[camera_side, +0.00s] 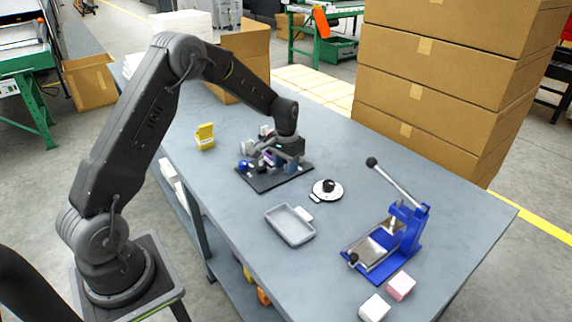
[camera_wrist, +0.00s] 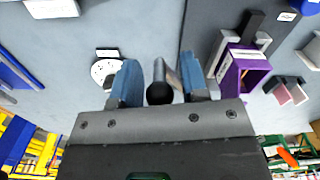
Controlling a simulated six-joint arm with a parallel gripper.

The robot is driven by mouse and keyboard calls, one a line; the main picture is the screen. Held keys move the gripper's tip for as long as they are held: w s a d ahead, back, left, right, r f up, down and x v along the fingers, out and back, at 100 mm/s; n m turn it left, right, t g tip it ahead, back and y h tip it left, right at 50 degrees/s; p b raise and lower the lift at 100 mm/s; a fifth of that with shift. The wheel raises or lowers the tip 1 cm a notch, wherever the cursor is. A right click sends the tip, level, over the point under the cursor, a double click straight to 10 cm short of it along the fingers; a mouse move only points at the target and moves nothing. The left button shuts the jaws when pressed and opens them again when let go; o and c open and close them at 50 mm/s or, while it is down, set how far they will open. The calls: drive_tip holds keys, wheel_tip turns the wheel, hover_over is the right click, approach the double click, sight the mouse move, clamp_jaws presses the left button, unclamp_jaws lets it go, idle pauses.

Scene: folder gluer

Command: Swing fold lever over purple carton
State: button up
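The purple carton (camera_wrist: 243,72) stands open-topped on a dark base plate (camera_wrist: 208,20) in the wrist view. In the side view the fixture on its dark plate (camera_side: 268,184) is mostly covered by my gripper (camera_side: 276,158), and only bits of purple show. My gripper's two blue fingers (camera_wrist: 160,82) stand apart in the wrist view. Between them is the fold lever (camera_wrist: 160,93), a grey rod with a dark round end. A small gap shows beside the left finger; contact at the right finger is unclear. The carton lies to the right of the fingers, apart from them.
A grey tray (camera_side: 290,225) and a white round dial (camera_side: 327,190) lie near the plate. A blue lever press (camera_side: 400,235) stands at the right, with pink (camera_side: 401,286) and white (camera_side: 374,308) blocks before it. A yellow holder (camera_side: 205,137) is at the left. Large boxes (camera_side: 440,80) stand behind.

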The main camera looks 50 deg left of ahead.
clamp_jaws()
idle(0.4)
drive_tip(key=shift+s+a+m, duration=0.4)
drive_tip(key=shift+a+m, duration=0.4)
drive_tip(key=shift+a, duration=0.15)
drive_tip(key=shift+s+a+m, duration=0.4)
drive_tip(key=shift+a+m, duration=0.4)
drive_tip(key=shift+a, duration=0.2)
drive_tip(key=shift+s+a+m, duration=0.4)
drive_tip(key=shift+a+m, duration=0.4)
drive_tip(key=shift+a, duration=0.15)
drive_tip(key=shift+a+m, duration=1.7)
drive_tip(key=shift+a, duration=0.5)
drive_tip(key=shift+w+a+m, duration=0.25)
drive_tip(key=shift+a+m, duration=0.55)
drive_tip(key=shift+a, duration=0.2)
drive_tip(key=shift+w+a+m, duration=0.25)
drive_tip(key=shift+a+m, duration=0.55)
drive_tip(key=shift+a, duration=0.15)
drive_tip(key=shift+o, duration=0.9)
unclamp_jaws()
drive_tip(key=shift+a, duration=0.15)
